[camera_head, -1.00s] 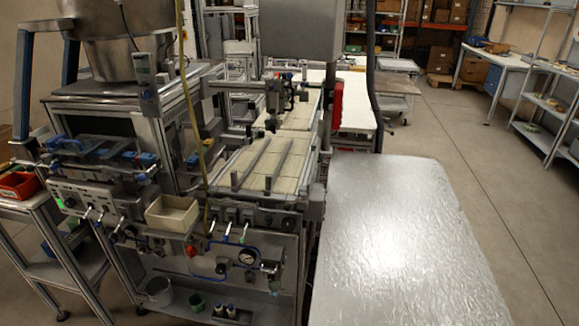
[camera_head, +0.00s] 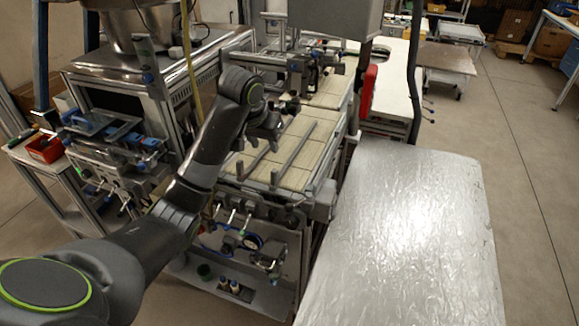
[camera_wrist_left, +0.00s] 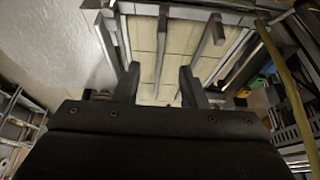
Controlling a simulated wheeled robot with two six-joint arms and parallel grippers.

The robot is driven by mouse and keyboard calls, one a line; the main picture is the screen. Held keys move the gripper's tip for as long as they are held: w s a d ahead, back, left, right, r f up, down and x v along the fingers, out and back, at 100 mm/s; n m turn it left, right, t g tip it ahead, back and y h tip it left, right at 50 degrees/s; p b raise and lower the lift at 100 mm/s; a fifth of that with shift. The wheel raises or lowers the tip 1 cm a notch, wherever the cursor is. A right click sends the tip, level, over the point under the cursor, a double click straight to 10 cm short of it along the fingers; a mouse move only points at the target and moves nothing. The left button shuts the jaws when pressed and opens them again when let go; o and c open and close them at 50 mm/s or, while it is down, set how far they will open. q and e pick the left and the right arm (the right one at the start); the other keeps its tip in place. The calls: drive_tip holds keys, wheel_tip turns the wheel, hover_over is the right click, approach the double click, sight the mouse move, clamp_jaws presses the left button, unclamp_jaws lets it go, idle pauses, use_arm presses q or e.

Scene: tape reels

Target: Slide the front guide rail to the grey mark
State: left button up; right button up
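Two slim grey guide rails lie side by side on the cream slatted conveyor bed (camera_head: 298,175). The right rail (camera_head: 293,148) shows clearly in the head view; the left rail (camera_head: 258,160) is partly hidden by my left gripper. I cannot tell which is the front one. In the wrist view, one rail (camera_wrist_left: 161,48) lines up with the gap between my fingers, and another rail (camera_wrist_left: 206,42) lies to its right. My left gripper (camera_head: 266,138) is above the bed's left side, open and empty in the wrist view (camera_wrist_left: 158,84). I cannot make out a grey mark. My right gripper is out of view.
A silver-topped table (camera_head: 405,230) stands right of the conveyor. A yellow pole (camera_head: 190,50) rises behind my left arm. A red box (camera_head: 368,90) is fixed at the conveyor's right, and a machine head (camera_head: 333,18) hangs over its far end.

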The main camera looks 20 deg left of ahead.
sight(274, 171)
use_arm(q)
drive_tip(key=b+x, duration=0.2)
drive_tip(key=x, duration=1.5)
drive_tip(key=shift+s+f, duration=0.1)
drive_tip(key=shift+f, duration=0.05)
drive_tip(key=shift+c, duration=0.2)
clamp_jaws()
